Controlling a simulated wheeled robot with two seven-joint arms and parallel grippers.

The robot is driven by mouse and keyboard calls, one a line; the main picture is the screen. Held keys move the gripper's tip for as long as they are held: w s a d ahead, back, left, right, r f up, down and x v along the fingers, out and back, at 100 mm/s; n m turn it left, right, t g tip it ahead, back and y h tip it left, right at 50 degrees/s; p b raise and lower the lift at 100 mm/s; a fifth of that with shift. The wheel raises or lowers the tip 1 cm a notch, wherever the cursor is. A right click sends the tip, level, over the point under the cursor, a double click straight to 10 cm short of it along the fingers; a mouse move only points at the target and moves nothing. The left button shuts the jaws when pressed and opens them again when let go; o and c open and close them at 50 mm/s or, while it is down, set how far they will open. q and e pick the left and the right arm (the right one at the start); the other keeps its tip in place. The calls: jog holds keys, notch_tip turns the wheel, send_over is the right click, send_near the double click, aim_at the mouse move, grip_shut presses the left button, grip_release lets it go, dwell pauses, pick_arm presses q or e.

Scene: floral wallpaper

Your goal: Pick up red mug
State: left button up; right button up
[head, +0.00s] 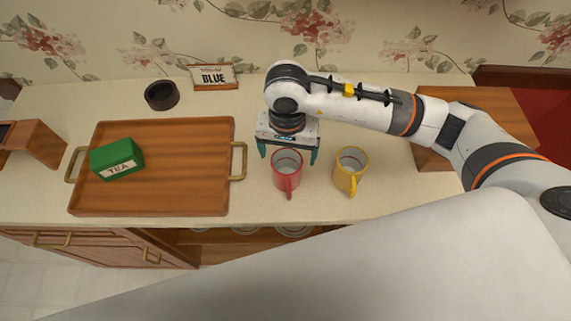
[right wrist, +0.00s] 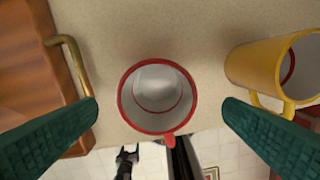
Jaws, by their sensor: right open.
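The red mug (head: 287,172) stands upright on the counter, between the wooden tray and the yellow mug, with its handle toward the front edge. In the right wrist view the red mug (right wrist: 158,95) is seen from above, empty, with a white inside and a red rim. My right gripper (head: 288,158) is open just above and behind the red mug. In the right wrist view its green fingers (right wrist: 159,115) are spread to either side of the mug, apart from it. My left gripper is not in the head view.
A yellow mug (head: 350,170) stands close on the right. A wooden tray (head: 185,190) with brass handles and a green tea box (head: 117,158) lies left. The counter's front edge is near the mug.

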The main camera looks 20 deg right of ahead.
notch_tip(320, 180, down, 2)
jog(key=p, duration=0.3)
send_over(287, 169)
jog(key=s, duration=0.3)
jog(key=f, duration=0.3)
jog(key=a+f, duration=0.1)
jog(key=f, duration=0.1)
jog(key=shift+w, duration=0.15)
jog(key=shift+f, duration=0.35)
jog(key=shift+w+f, duration=0.1)
jog(key=shift+f, duration=0.1)
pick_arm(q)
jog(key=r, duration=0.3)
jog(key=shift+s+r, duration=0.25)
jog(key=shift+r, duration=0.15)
pick_arm(e)
jog(key=shift+r, duration=0.1)
jog(key=c, duration=1.2)
